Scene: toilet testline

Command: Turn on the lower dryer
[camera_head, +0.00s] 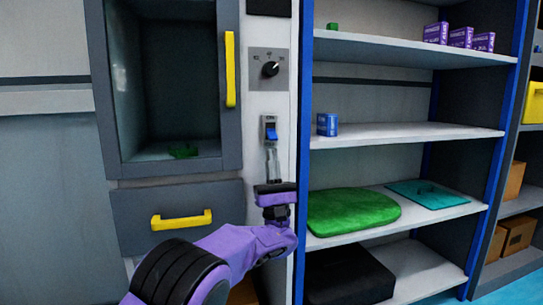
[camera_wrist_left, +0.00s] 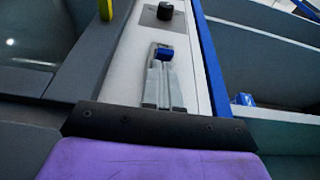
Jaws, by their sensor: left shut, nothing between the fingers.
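A blue rocker switch (camera_head: 271,132) sits in a grey plate on the white panel strip, right of the dryer cabinet (camera_head: 112,110) with its dark window. My left gripper (camera_head: 271,150) comes up from below, shut and empty, with its fingertips just under the switch. In the left wrist view the shut fingers (camera_wrist_left: 162,66) point at the blue switch (camera_wrist_left: 164,53), and the tips overlap its lower edge. I cannot tell whether they touch it. A black knob (camera_head: 270,69) on a grey dial plate is above the switch. My right gripper is not in view.
A yellow vertical handle (camera_head: 230,69) stands out left of the knob, and a yellow drawer handle (camera_head: 181,220) is lower left. Right of the blue post (camera_head: 303,120), shelves hold a blue can (camera_head: 327,124), a green lid (camera_head: 350,211) and purple boxes (camera_head: 460,38).

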